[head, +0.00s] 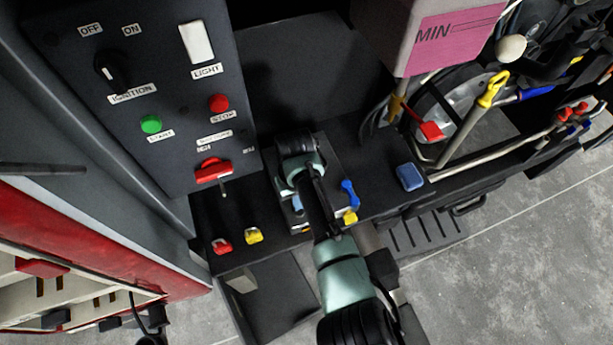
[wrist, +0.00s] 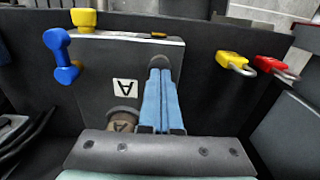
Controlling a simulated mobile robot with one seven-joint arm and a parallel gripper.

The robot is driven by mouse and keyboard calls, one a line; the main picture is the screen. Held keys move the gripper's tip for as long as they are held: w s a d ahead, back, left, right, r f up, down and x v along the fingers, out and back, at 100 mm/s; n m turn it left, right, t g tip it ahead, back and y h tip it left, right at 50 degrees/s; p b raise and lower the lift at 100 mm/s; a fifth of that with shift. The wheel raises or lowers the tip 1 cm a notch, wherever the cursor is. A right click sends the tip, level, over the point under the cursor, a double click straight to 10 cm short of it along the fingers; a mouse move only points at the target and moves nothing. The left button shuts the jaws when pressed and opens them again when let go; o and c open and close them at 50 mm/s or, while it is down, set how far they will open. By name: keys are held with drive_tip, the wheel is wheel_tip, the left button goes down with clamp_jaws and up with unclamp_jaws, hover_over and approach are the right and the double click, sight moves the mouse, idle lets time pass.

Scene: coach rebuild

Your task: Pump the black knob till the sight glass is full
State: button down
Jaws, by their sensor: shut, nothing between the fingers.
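My gripper (wrist: 159,68) shows in the wrist view as two blue fingers pressed together, with nothing between them. In the head view my arm covers much of this plate. I cannot make out a black pump knob or a sight glass for certain. A black knob (head: 110,68) on the panel is labelled as ignition.
The control panel (head: 75,110) has a green button (head: 151,123), a red button (head: 219,103) and a red switch (head: 212,171). Red (head: 222,246) and yellow (head: 254,236) padlocks and a blue item (head: 349,194) are near my arm.

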wheel_tip(320, 180, up, 3)
drive_tip(key=p, duration=0.3)
drive_tip(key=shift+r+p, duration=0.15)
drive_tip(key=shift+p, duration=0.25)
drive_tip(key=shift+f, duration=0.25)
idle(0.5)
drive_tip(key=shift+f+b, duration=1.4)
drive_tip(key=shift+f, duration=0.1)
drive_tip(key=shift+r+p, duration=1.65)
drive_tip(key=shift+p, duration=0.05)
drive_tip(key=shift+r, duration=0.1)
